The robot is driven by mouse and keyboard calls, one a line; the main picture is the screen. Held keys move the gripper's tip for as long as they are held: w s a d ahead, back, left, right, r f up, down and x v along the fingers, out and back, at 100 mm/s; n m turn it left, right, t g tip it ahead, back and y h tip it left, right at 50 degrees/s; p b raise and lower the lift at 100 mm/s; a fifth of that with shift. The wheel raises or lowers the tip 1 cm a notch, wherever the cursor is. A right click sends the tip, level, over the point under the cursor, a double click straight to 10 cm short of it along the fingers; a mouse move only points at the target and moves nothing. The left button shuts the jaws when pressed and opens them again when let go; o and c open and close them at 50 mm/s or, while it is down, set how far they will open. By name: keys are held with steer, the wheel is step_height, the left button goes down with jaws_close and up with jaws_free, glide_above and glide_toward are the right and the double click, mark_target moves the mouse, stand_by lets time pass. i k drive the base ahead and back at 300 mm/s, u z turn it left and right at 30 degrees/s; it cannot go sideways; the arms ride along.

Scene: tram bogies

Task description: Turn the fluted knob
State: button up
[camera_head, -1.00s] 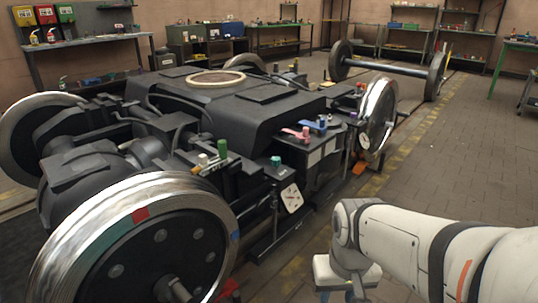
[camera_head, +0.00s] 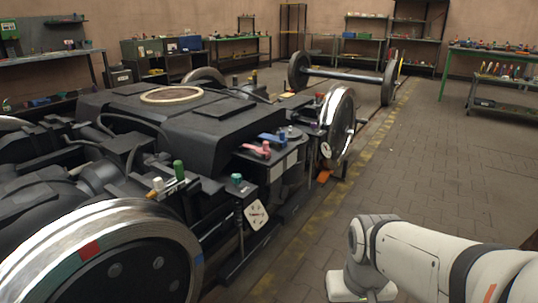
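Several small coloured knobs and handles sit on the side of the black bogie (camera_head: 190,125). A teal knob (camera_head: 236,179) stands on a box post above a white diamond-shaped plate (camera_head: 256,214). A green upright cylinder (camera_head: 179,169) and a white one (camera_head: 158,184) stand to its left. A pink handle (camera_head: 257,149), a blue handle (camera_head: 272,138) and a grey knob (camera_head: 291,132) are further back. Which one is fluted is too small to tell. My white arm reaches in from the lower right, apart from the bogie; its gripper fingers are out of frame.
A large steel wheel (camera_head: 100,250) fills the lower left and another wheel (camera_head: 337,122) stands at the bogie's far right. A loose wheelset (camera_head: 345,76) lies behind. The paved floor (camera_head: 430,170) to the right is clear. A green table (camera_head: 500,55) stands at the right.

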mark_target(236, 177)
steer(key=z, duration=0.2)
steer(key=i, duration=1.55)
steer(key=u, duration=0.45)
steer(key=k, duration=0.85)
steer(key=u, duration=0.1)
steer(key=i, duration=0.95)
steer(key=z, duration=0.1)
